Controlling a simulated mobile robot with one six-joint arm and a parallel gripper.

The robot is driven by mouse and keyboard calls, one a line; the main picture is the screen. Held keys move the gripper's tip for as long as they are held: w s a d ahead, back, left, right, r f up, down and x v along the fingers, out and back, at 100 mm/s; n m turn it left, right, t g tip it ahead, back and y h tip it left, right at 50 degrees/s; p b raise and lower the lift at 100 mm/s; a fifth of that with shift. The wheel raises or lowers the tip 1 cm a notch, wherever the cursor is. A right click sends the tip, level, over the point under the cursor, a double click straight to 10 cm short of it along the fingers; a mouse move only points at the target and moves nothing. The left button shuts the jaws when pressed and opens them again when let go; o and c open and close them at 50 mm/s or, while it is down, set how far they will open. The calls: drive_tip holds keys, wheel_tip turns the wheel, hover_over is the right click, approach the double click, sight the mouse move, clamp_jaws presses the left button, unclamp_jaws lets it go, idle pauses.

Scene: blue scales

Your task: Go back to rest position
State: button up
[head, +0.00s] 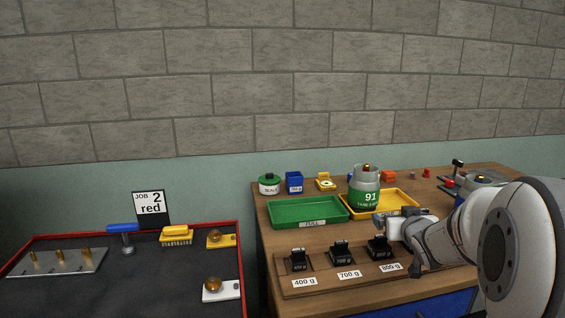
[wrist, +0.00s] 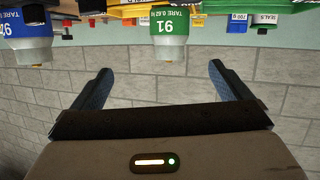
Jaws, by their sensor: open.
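My gripper (head: 393,226) is at the right of the head view, above the front part of the wooden bench, with my arm reaching in from the right edge. In the wrist view its two fingers are spread wide and nothing is between them (wrist: 160,78). A grey canister with a green label reading 91 (head: 365,197) stands upright at the left part of the yellow tray (head: 404,203), behind my gripper. It shows upside down in the wrist view (wrist: 168,35), apart from the fingers. My arm hides part of the bench's right side.
A green tray (head: 290,207) lies left of the yellow one. Black weights (head: 299,259) stand on a labelled board in front. A blue box (head: 294,183) and small containers line the back.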

drive_tip(key=s+a+f+g+p, duration=0.1)
drive_tip(key=s+a+g, duration=0.3)
drive_tip(key=s, duration=0.6)
drive_tip(key=s+a+g+p, duration=0.2)
drive_tip(key=s+a+g, duration=0.2)
drive_tip(key=s, duration=0.6)
drive_tip(key=s+a+f+g+y+p, duration=0.1)
drive_tip(key=s+a+g, duration=0.3)
drive_tip(key=s, duration=0.7)
drive_tip(key=a, duration=0.2)
drive_tip(key=shift+a+f+p, duration=0.3)
drive_tip(key=shift+f+p, duration=0.05)
drive_tip(key=shift+p, duration=0.05)
